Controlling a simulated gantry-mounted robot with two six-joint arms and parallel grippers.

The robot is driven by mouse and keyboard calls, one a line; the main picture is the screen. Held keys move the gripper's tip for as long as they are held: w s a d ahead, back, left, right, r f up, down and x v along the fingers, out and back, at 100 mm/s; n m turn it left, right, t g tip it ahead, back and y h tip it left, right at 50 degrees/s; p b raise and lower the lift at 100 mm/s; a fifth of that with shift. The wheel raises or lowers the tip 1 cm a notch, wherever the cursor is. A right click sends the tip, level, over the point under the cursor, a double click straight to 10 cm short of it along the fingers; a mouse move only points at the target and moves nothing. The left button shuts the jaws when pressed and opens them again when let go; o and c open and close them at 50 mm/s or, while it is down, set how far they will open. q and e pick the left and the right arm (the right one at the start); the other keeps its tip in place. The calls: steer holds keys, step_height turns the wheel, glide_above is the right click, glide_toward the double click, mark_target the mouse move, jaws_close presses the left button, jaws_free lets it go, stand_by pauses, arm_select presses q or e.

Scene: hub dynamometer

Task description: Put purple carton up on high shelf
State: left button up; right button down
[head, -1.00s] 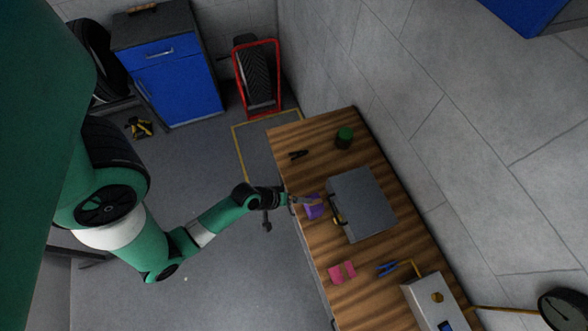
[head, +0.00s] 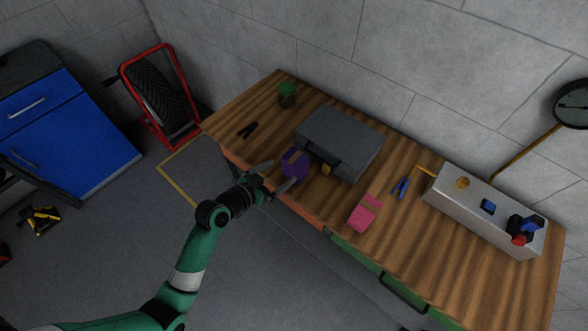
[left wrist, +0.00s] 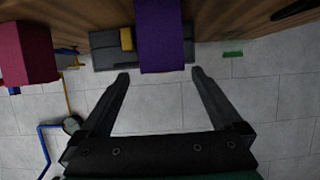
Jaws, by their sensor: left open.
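The purple carton (head: 293,165) stands on the wooden workbench near its front edge, just in front of a grey case. My left gripper (head: 281,174) is open at the carton's front side, with its fingers pointing toward it. In the left wrist view the purple carton (left wrist: 160,35) lies ahead, in line with the gap between the open fingertips (left wrist: 160,75). I cannot tell whether a finger touches it. My right gripper is not in view. No high shelf shows in the current views.
The grey case (head: 340,140) lies close behind the carton. A pink object (head: 364,213), blue-handled pliers (head: 400,187), a black tool (head: 248,130) and a green-topped jar (head: 287,94) lie on the workbench (head: 450,255). A metal box (head: 480,208) stands at the right.

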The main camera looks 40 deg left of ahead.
mark_target(295, 159)
arm_select(q)
steer(key=x, duration=0.4)
steer(key=shift+b, duration=0.35)
steer(key=b+x, duration=0.1)
steer(key=x, duration=0.3)
steer(key=shift+w+a+b, duration=0.15)
steer(key=shift+w+b, duration=0.15)
steer(key=shift+b, duration=0.1)
steer(key=shift+w+f, duration=0.1)
steer(key=shift+w, duration=0.25)
steer(key=c, duration=1.4)
steer(key=shift+r, duration=0.4)
steer(key=r+p, duration=0.2)
steer(key=r, duration=0.1)
steer(key=s+d+r+p, duration=0.1)
steer(key=shift+r, duration=0.35)
steer(key=s+d+r+p, duration=0.4)
steer(key=s+d+r, duration=0.3)
steer(key=s+d, duration=0.1)
steer(key=shift+s+d+r, duration=0.25)
steer(key=shift+s+d, duration=0.15)
steer(key=shift+s, duration=0.15)
